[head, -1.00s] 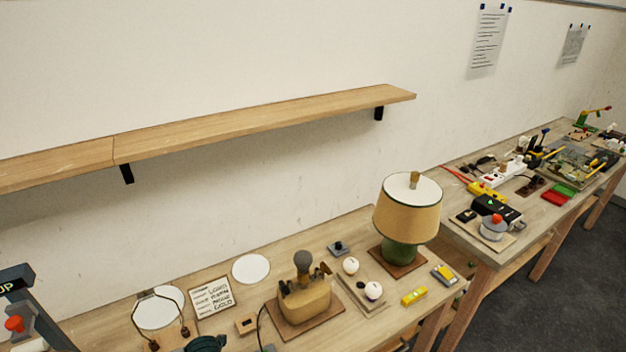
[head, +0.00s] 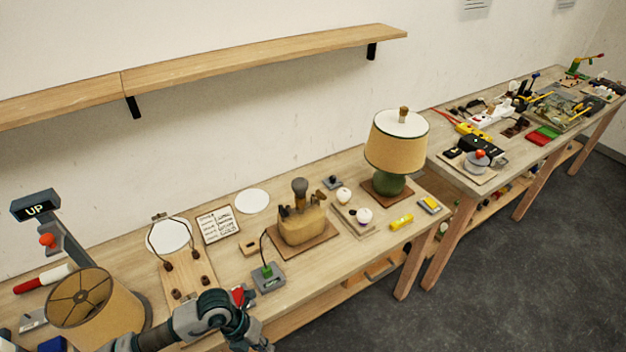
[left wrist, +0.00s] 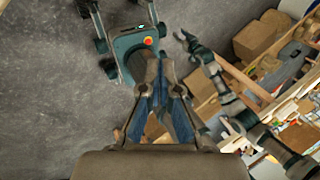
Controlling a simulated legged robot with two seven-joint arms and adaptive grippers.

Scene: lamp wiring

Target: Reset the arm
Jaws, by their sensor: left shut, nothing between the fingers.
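My left gripper (left wrist: 160,68) is shut in the left wrist view, with its fingers together and nothing between them. It points over the grey floor toward my own base. In the head view, my dark teal and grey arm (head: 213,312) reaches in low from the left, in front of the bench. Its end is cut off or too unclear at the bottom edge. Another arm (left wrist: 222,85) of mine shows at the right of the left wrist view. Its end is small, and I cannot tell the state of its jaws.
A tan lampshade (head: 95,308) and a board with wires (head: 185,280) are close to my arm on the bench. A green lamp (head: 393,183), a tool holder (head: 301,222) and a switch box (head: 268,278) stand further right. A wooden shelf (head: 250,65) runs above. The floor (head: 460,300) is clear.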

